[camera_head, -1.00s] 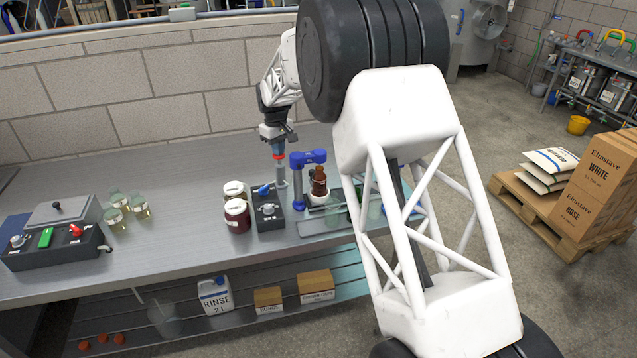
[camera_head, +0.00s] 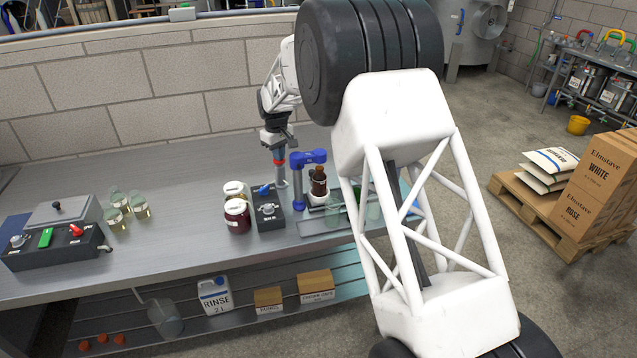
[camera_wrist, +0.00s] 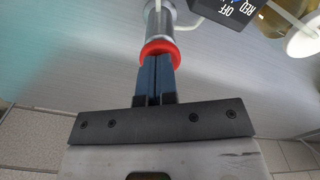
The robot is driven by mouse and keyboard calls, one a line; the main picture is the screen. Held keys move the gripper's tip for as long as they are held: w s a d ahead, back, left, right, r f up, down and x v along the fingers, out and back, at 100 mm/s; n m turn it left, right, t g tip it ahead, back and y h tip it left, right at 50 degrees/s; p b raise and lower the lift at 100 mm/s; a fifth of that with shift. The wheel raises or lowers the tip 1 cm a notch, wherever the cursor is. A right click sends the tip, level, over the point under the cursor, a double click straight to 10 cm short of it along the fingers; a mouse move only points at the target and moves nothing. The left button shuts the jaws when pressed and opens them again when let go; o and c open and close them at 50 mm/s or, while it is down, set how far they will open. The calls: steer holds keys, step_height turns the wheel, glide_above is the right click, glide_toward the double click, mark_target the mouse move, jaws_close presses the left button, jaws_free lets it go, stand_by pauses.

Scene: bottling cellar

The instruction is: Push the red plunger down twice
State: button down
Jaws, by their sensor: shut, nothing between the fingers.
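The red plunger (camera_wrist: 160,47) shows in the wrist view as a red ring-like cap at the end of a silver metal cylinder (camera_wrist: 157,24). In the head view the red cap (camera_head: 280,161) is a small patch atop the upright silver cylinder (camera_head: 281,178), at the back of the bench. My gripper (camera_wrist: 154,62) is shut and empty, its two blue-grey fingers side by side. The fingertips meet the red cap from above and cover part of it. My gripper (camera_head: 279,155) in the head view points down onto the cap.
A blue-topped stand (camera_head: 308,158) with a brown bottle (camera_head: 318,182) stands close right of the cylinder. A dark switch box (camera_head: 268,210) and jars (camera_head: 237,215) stand in front. The bench's left middle is clear, with glass bottles (camera_head: 140,205) and a control box (camera_head: 60,243) further left.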

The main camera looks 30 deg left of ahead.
steer(key=shift+r, duration=0.1)
stand_by(0.3)
steer(key=shift+r, duration=2)
steer(key=shift+r, duration=0.15)
steer(key=shift+r, duration=2.4)
steer(key=shift+d, duration=0.1)
